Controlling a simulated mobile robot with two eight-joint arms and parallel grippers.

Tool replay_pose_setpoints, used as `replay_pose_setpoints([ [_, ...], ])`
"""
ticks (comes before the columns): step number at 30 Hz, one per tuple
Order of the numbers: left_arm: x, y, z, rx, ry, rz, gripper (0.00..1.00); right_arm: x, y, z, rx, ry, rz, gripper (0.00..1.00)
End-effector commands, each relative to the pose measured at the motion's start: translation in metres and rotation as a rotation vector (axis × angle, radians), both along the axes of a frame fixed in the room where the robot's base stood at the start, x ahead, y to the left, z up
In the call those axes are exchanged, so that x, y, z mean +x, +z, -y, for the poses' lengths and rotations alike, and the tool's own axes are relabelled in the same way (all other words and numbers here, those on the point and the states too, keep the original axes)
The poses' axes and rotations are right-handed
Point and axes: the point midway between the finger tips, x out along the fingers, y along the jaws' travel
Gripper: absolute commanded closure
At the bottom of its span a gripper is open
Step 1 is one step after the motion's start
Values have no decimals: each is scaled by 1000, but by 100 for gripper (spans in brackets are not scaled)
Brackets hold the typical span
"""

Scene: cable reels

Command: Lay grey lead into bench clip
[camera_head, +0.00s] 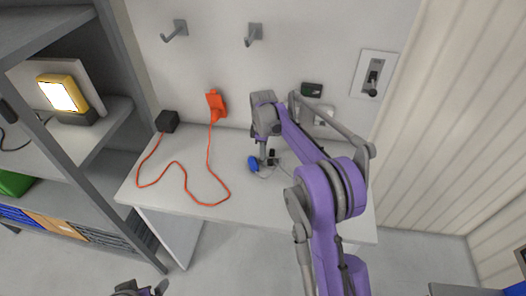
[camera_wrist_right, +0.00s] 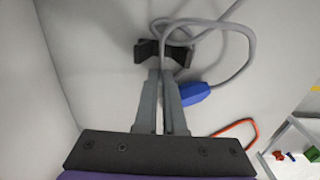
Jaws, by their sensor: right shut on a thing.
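The grey lead (camera_wrist_right: 247,42) loops over the white bench and runs to a blue plug (camera_wrist_right: 193,93). The blue plug (camera_head: 253,163) also shows in the head view, just left of my right gripper (camera_head: 263,158). The black bench clip (camera_wrist_right: 148,51) stands right at my right fingertips (camera_wrist_right: 163,73). A stretch of lead passes at the clip; whether it is seated inside cannot be told. My right gripper points down at the bench, its fingers shut on the grey lead; the gripped spot is mostly hidden. Part of my left gripper (camera_head: 140,290) shows at the bottom edge, away from the bench.
An orange lead (camera_head: 186,187) winds over the left of the bench (camera_head: 165,198) between a black box (camera_head: 167,121) and an orange plug piece (camera_head: 216,105). A grey shelf unit (camera_head: 113,103) with a lit lamp (camera_head: 63,94) stands left. Hooks (camera_head: 253,35) project from the wall.

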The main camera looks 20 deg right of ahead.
Motion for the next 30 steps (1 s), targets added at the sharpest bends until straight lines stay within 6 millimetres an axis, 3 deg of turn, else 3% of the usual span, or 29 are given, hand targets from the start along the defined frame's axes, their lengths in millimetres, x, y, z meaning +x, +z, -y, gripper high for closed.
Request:
replay_pose_setpoints([
  [8, 0, 1, 0, 0, 0, 1, 0, 0, 1, 0, 0, 0, 0, 100],
  [9, 0, 1, 0, 0, 0, 1, 0, 0, 1, 0, 0, 0, 0, 88],
  [14, 0, 1, 0, 0, 0, 0, 0, 0, 1, 0, 0, 0, 0, 59],
  [20, 0, 1, 0, 0, 0, 1, 0, 0, 1, 0, 0, 0, 0, 58],
  [27, 0, 1, 0, 0, 0, 1, 0, 0, 1, 0, 0, 0, 0, 20],
  [30, 0, 1, 0, 0, 0, 1, 0, 0, 1, 0, 0, 0, 0, 20],
])
